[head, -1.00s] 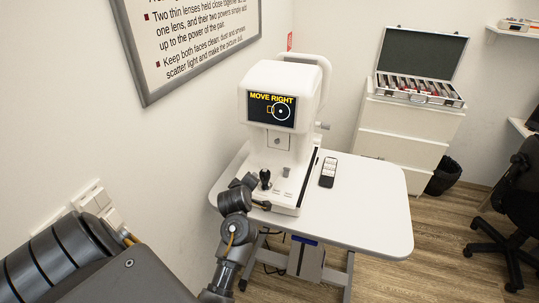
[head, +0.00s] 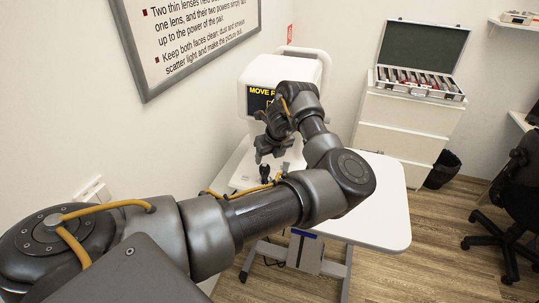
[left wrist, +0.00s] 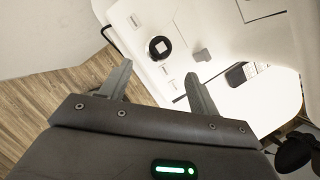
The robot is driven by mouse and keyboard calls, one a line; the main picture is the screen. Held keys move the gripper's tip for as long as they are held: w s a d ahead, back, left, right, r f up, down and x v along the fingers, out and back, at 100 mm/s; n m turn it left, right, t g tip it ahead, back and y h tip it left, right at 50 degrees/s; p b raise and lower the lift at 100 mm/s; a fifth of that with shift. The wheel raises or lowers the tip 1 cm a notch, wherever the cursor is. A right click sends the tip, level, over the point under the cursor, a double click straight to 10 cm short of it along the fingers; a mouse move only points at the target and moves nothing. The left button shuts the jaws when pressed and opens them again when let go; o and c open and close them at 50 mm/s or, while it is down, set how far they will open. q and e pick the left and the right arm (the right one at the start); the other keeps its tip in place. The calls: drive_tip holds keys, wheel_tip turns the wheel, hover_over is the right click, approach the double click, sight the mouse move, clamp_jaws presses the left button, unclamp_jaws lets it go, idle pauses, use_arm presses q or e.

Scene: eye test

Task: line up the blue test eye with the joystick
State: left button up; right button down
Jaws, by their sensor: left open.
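The white eye-test machine (head: 262,72) stands on a white table. Its screen (head: 258,98) shows yellow letters starting "MOVE R"; my left arm covers the rest. The joystick, a round black knob (left wrist: 159,47), shows from above in the left wrist view, on the machine's white base. My left gripper (head: 268,148) is in front of the machine. In the left wrist view its two fingers (left wrist: 158,70) are apart with nothing between them, and the joystick appears beyond the gap. I cannot see the blue test eye. My right gripper is not in view.
A grey knob (left wrist: 202,55) sits beside the joystick. The table's right part (head: 385,215) is clear in the head view. An open lens case (head: 420,82) lies on a white drawer unit (head: 400,135). A black bin (head: 443,170) and office chair (head: 512,195) stand at right.

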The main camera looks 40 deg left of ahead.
sight(266, 166)
use_arm(q)
drive_tip(key=b+x, duration=0.2)
drive_tip(key=x, duration=0.1)
drive_tip(key=shift+f+b, duration=0.2)
drive_tip(key=shift+b, duration=0.2)
drive_tip(key=x, duration=0.4)
drive_tip(key=p+x, duration=0.1)
drive_tip(key=x, duration=0.1)
drive_tip(key=shift+a, duration=0.25)
drive_tip(key=shift+w+a+f, duration=0.15)
drive_tip(key=shift+w+f, duration=0.05)
drive_tip(key=shift+f, duration=0.45)
drive_tip(key=c, duration=1.1)
drive_tip(key=shift+o, duration=0.2)
